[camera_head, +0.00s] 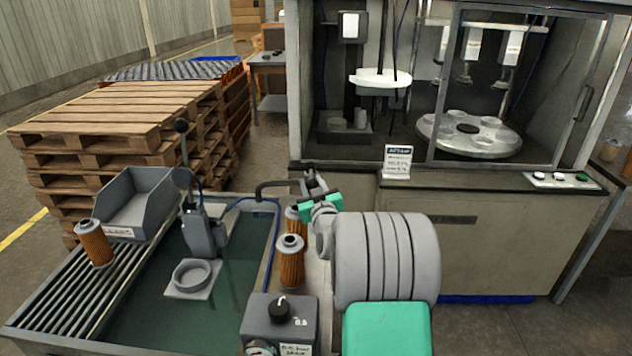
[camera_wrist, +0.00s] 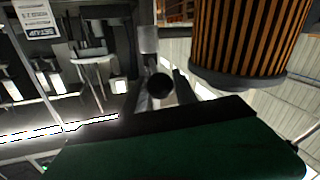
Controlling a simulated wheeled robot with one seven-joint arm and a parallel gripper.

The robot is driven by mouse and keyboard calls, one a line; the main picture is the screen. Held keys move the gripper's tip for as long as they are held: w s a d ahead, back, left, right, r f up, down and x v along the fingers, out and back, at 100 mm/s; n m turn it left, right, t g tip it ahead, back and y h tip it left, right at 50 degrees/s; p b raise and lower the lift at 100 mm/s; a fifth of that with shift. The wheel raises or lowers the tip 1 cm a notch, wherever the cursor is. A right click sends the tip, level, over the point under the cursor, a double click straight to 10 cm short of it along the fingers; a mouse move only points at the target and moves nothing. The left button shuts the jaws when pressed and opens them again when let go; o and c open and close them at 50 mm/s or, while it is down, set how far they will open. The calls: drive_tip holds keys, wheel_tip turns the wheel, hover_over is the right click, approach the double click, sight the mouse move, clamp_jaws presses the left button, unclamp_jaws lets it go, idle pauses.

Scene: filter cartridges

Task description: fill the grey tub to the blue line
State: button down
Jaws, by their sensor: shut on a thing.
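A large grey tub (camera_head: 150,318) with dark greenish contents stands at the lower left. A thin blue line or hose (camera_head: 272,240) runs along its far and right sides; I cannot tell which. A dark curved spout (camera_head: 272,186) reaches over the tub's far right edge; any flow from it is too small to see. My gripper (camera_head: 314,188), with green parts, is at the spout's right end. In the wrist view, its fingers are shut on a black ball knob (camera_wrist: 160,87). The knob is mostly hidden in the head view.
Filter cartridges (camera_head: 291,262) stand just left of my arm; one looms close in the wrist view (camera_wrist: 250,35). Another cartridge (camera_head: 94,243) and a grey bin (camera_head: 155,190) sit by the slatted rack. A lever device (camera_head: 203,228) stands in the tub. A cabinet (camera_head: 480,235) stands behind.

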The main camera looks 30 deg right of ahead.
drive_tip(key=c, duration=1)
unclamp_jaws()
drive_tip(key=shift+a, duration=0.1)
drive_tip(key=b+v, duration=0.1)
drive_tip(key=v, duration=0.6)
drive_tip(key=shift+s+a, duration=0.15)
drive_tip(key=shift+s, duration=0.2)
